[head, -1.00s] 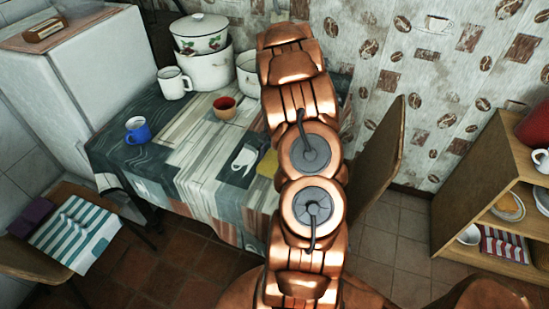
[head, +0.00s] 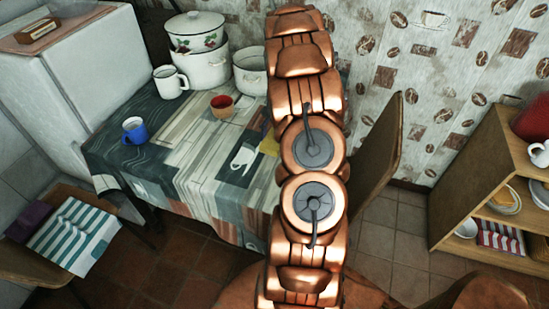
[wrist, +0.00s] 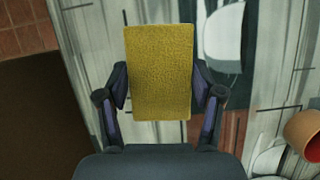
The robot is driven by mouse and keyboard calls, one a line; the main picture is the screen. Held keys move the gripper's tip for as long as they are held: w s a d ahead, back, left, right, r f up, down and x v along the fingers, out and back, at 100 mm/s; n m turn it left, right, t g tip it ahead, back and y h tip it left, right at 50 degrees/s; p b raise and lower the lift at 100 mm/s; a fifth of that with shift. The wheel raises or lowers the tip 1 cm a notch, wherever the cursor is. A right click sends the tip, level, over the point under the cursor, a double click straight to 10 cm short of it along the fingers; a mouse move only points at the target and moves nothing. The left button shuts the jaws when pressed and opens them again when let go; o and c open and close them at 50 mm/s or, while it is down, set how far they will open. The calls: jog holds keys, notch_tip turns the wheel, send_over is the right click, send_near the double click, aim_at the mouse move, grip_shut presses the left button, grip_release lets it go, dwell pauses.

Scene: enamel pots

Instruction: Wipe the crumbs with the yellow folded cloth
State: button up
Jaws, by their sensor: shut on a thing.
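The yellow folded cloth (wrist: 158,72) is between the two fingers of my gripper (wrist: 160,88), which is shut on it. In the head view only part of the cloth (head: 269,146) shows beside my arm, over the right part of the table; my arm hides the gripper there. The cloth looks flat and close to the tablecloth (head: 196,190), but I cannot tell whether it touches it. I cannot make out any crumbs in either view.
A terracotta bowl (head: 222,106) stands on the table, and shows at the right edge of the wrist view (wrist: 306,132). A blue mug (head: 135,131), a white mug (head: 170,82) and white pots (head: 200,67) stand farther left and back. A chair (head: 378,150) is right of the table.

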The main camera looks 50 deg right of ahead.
jog(key=shift+r, duration=1.1)
